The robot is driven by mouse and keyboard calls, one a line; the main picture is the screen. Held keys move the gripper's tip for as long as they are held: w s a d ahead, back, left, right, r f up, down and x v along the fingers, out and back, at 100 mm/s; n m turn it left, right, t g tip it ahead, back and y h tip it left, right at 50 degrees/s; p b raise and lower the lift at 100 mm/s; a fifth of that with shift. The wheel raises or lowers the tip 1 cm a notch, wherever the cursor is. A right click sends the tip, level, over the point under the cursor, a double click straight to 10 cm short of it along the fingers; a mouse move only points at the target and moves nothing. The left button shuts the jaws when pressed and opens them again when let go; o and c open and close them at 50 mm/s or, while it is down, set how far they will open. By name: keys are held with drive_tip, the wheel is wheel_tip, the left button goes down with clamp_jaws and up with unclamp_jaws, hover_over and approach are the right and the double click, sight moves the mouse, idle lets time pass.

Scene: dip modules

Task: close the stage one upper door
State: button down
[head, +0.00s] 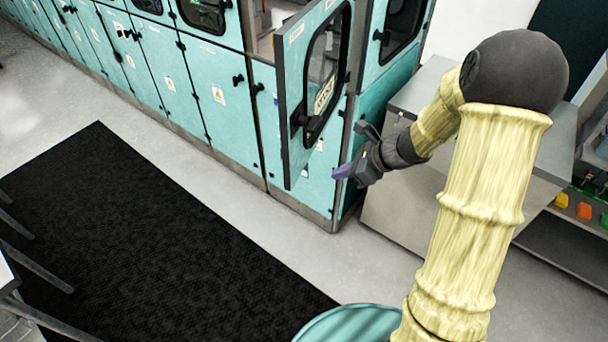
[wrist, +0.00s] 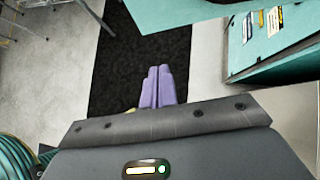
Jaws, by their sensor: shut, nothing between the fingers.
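The open upper door (head: 296,110) is a teal panel with a dark edge and a black-framed window, swung out from the teal cabinet row. A black handle (head: 302,120) sits on its window side. My gripper (head: 343,172) is shut and empty, just right of the door's lower part, in front of the cabinet's end corner. I cannot tell whether it touches the door. In the wrist view its purple fingers (wrist: 158,87) lie together over the black mat, and a teal panel (wrist: 180,12), likely the door, crosses the top.
The teal cabinets (head: 225,95) run off to the upper left. A grey metal bench (head: 400,200) stands right of the cabinet end. A black mat (head: 140,230) lies on the pale floor. Metal legs (head: 35,255) stand at the left edge. Coloured bins (head: 584,210) sit at the right.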

sight(296, 180)
drive_tip(key=shift+w+a+f+p, duration=0.65)
drive_tip(key=shift+a+f, duration=0.3)
drive_tip(key=shift+a, duration=0.55)
drive_tip(key=shift+w+a+f+p, duration=0.6)
drive_tip(key=shift+a+f, duration=0.35)
drive_tip(key=shift+a, duration=0.5)
drive_tip(key=shift+w+a+f+p, duration=0.65)
drive_tip(key=shift+a+f, duration=0.3)
drive_tip(key=shift+a, duration=0.55)
